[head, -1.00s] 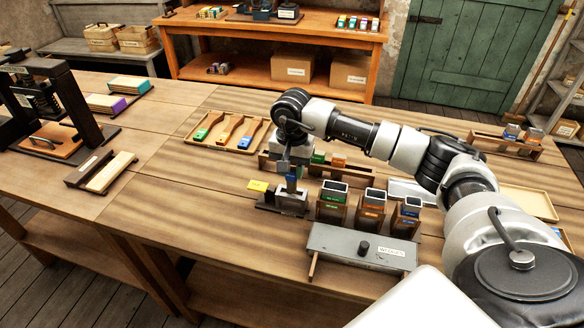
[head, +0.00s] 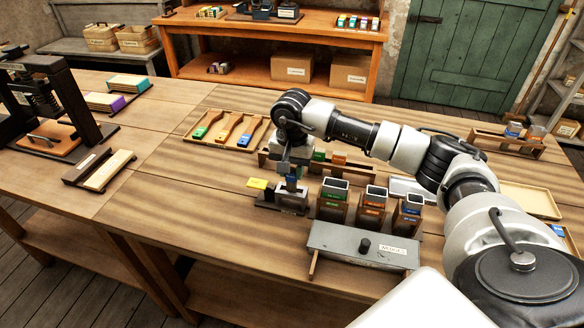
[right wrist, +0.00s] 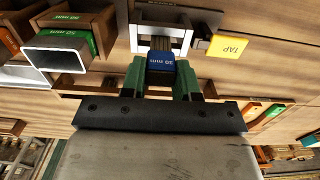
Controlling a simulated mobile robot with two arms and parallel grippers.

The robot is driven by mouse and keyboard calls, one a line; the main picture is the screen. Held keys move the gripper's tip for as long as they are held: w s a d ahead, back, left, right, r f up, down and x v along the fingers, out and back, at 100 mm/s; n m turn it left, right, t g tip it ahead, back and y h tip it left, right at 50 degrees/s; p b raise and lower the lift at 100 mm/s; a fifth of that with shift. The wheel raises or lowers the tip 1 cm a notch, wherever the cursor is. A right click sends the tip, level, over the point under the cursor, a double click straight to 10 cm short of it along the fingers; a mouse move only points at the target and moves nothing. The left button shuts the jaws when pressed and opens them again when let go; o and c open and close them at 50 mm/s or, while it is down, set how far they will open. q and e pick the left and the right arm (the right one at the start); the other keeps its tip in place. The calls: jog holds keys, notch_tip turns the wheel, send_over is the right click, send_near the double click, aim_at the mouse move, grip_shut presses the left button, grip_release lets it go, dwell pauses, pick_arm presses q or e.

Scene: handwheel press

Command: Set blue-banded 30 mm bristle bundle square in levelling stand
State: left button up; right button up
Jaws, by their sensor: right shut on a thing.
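The blue-banded 30 mm bristle bundle (right wrist: 161,62) is between the green fingers of my right gripper (right wrist: 161,77), which is shut on it. Its blue band (head: 291,186) also shows small in the head view, under my right gripper (head: 293,174). The levelling stand (head: 267,200) is directly below, on the bench. In the right wrist view the bundle's far end meets the stand's pale frame (right wrist: 143,42). I cannot tell whether it rests on the stand's floor or sits square. My left gripper is not in view.
A yellow TAP plate (head: 257,184) is at the stand's left. Open-topped holders with green (head: 333,206), orange (head: 371,209) and blue (head: 408,214) labels stand close on the right. A grey labelled box (head: 340,246) is in front.

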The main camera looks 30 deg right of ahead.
jog(key=shift+f+b, duration=1.25)
jog(key=shift+f, duration=0.3)
jog(key=o, duration=1)
jog(key=shift+r, duration=0.1)
notch_tip(320, 180, up, 11)
jog(key=shift+f+b, duration=0.15)
jog(key=shift+b, duration=0.7)
